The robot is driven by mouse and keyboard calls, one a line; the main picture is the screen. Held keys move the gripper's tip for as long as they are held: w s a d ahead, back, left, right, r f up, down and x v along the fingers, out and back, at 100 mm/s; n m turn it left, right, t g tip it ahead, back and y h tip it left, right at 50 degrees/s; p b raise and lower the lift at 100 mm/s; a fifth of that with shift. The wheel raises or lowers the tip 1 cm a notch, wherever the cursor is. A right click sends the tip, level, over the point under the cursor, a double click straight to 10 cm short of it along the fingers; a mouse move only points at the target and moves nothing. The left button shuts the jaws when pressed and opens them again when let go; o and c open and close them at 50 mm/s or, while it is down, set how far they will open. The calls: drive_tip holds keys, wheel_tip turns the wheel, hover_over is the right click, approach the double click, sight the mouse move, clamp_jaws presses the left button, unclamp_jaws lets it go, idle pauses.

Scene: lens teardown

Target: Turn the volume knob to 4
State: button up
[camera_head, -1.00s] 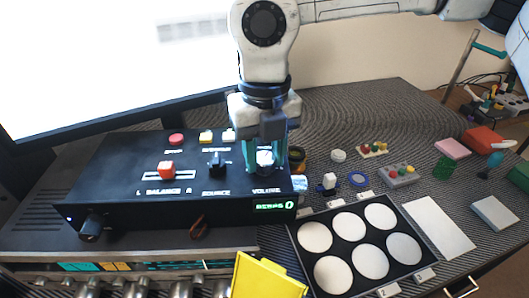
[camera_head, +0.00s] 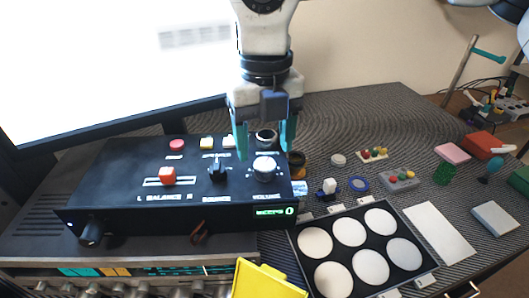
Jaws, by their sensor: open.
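The volume knob (camera_head: 265,167) is a round silver-white knob on the right of the black control box (camera_head: 120,190), above the printed word VOLUME. The green display (camera_head: 273,211) on the box's front edge shows small text and what looks like a 0. My gripper (camera_head: 266,148) points down with its teal fingers apart, above and behind the knob. The knob is in plain view and the fingers appear clear of it. A dark ring-like part shows between the fingers.
A black source switch (camera_head: 217,168) and a red balance slider (camera_head: 168,175) sit left of the knob. Coloured buttons (camera_head: 176,145) line the back of the box. A black tray with white discs (camera_head: 316,242) and a yellow bin (camera_head: 267,279) stand in front. A monitor is behind.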

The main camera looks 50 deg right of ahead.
sight(265, 163)
wheel_tip(265, 163, up, 7)
drive_tip(key=shift+f, duration=0.15)
idle(0.7)
